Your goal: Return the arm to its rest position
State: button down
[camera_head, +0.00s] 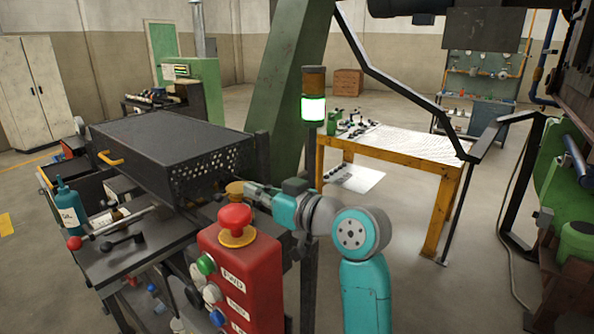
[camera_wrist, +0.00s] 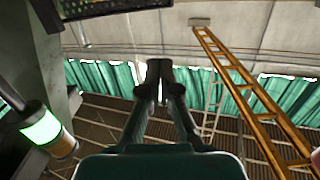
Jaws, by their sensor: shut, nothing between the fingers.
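My arm shows teal and grey in the head view, folded behind and to the right of the red control box. My gripper (camera_head: 252,192) points left there, near the perforated end of the black furnace box, and its tips are partly hidden. In the wrist view my gripper (camera_wrist: 160,70) has its two dark fingers drawn together at the tips, with nothing held. That view looks up toward the ceiling.
The red control box (camera_head: 240,285) with its mushroom button (camera_head: 235,218) stands close in front of my arm. The black furnace box (camera_head: 170,150) is left. A green-lit beacon (camera_head: 313,108) stands behind my arm. A yellow-framed table (camera_head: 400,145) is farther right, with clear floor before it.

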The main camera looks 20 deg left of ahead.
jog(key=s+d+f+m+t+h, duration=0.1)
jog(key=d+f+m+t+h, duration=0.15)
jog(key=d+f, duration=0.6)
jog(key=s+d+f+m+t+h, duration=0.25)
jog(key=d+f, duration=0.25)
jog(key=f, duration=0.7)
jog(key=s+d+f+m+t+h, duration=0.15)
jog(key=d+f+m, duration=0.35)
jog(key=f, duration=0.5)
jog(key=s+d+f+m+t+h, duration=0.2)
jog(key=s+d+f+h, duration=0.3)
jog(key=s+d+f, duration=0.6)
jog(key=s+d+r+h, duration=0.1)
jog(key=s+d, duration=0.3)
jog(key=s, duration=0.3)
jog(key=s+d+m+h, duration=0.1)
jog(key=s+d+h, duration=0.1)
jog(key=s+d, duration=0.35)
jog(key=s+d+r+h, duration=0.1)
jog(key=s+d, duration=0.1)
jog(key=s, duration=0.6)
jog(key=d+r+v, duration=0.1)
jog(key=v, duration=1)
jog(key=shift+w+d+r+h, duration=0.15)
jog(key=shift+w+r+h, duration=0.05)
jog(key=shift+w+h, duration=0.2)
